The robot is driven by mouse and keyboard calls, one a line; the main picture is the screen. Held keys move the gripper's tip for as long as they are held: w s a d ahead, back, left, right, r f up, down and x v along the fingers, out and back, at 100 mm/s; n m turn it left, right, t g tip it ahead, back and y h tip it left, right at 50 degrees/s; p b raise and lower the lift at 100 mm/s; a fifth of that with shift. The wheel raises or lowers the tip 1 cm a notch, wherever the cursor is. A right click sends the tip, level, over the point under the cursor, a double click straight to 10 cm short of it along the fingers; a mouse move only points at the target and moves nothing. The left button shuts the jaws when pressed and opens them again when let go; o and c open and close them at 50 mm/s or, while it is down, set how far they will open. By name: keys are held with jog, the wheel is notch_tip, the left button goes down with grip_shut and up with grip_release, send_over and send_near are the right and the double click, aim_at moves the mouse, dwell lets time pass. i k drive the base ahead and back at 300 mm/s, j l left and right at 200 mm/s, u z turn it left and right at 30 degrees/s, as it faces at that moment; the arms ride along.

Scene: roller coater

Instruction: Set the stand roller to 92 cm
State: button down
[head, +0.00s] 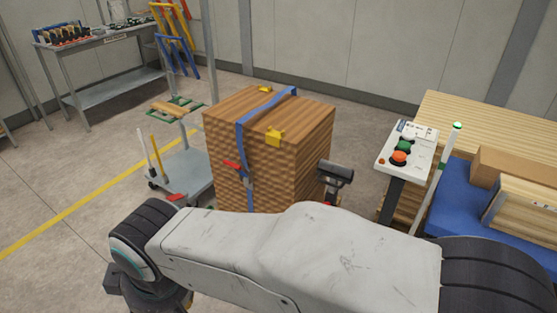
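The stand roller appears to be the short black roller (337,171) in the head view, just right of the wood-grained block. A small red part (331,192) shows below it. The lower stand is hidden behind my arm, and I can read no height scale or value. My grey-white arm crosses the foreground, with a black joint at its left end. The fingers of my gripper do not show.
A large block (265,150) with a blue strap and yellow corner pieces stands left of the roller. A control post (405,152) with green and orange buttons stands right. Stacked boards (490,115) and a blue surface (455,195) lie further right. Open floor (80,180) is at left.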

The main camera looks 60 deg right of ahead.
aim_at(337, 172)
jog(key=z, duration=2.6)
